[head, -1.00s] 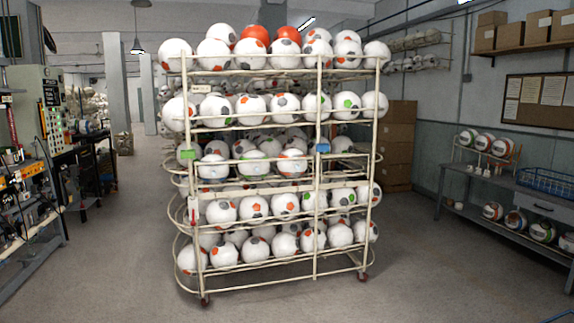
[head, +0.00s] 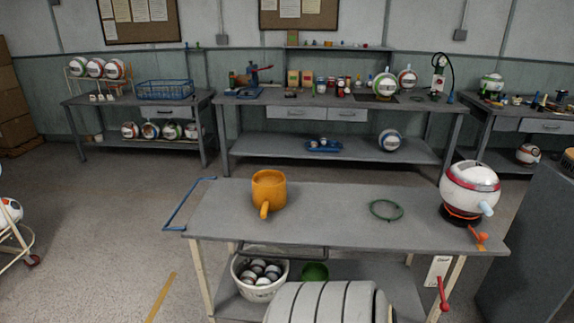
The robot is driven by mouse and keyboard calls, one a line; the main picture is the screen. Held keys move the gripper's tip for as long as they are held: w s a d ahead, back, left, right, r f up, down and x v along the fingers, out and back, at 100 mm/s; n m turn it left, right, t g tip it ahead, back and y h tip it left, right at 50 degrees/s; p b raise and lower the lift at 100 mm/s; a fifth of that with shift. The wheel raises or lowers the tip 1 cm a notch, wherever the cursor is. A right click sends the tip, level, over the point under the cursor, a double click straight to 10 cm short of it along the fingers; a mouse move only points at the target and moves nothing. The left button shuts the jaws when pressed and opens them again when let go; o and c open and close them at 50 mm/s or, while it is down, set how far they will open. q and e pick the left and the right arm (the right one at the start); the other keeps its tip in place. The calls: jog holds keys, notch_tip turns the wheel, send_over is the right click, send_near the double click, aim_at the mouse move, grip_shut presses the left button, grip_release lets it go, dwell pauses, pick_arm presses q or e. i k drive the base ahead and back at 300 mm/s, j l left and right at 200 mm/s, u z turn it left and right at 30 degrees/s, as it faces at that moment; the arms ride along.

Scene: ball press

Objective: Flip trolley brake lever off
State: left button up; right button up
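A grey-topped trolley (head: 330,225) with cream legs and a blue push handle (head: 190,203) at its left end stands in front of me. A red lever (head: 443,295) shows beside its front right leg, near a white tag (head: 438,270), pointing roughly upright. An orange lever-like part (head: 479,235) sits at the top's front right corner. I cannot tell which one is the brake lever. The wheels are out of view.
A grey cabinet (head: 540,245) stands close right.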

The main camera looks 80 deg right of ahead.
aim_at(444, 307)
jog(key=j+z, duration=0.15)
jog(key=z, duration=3.55)
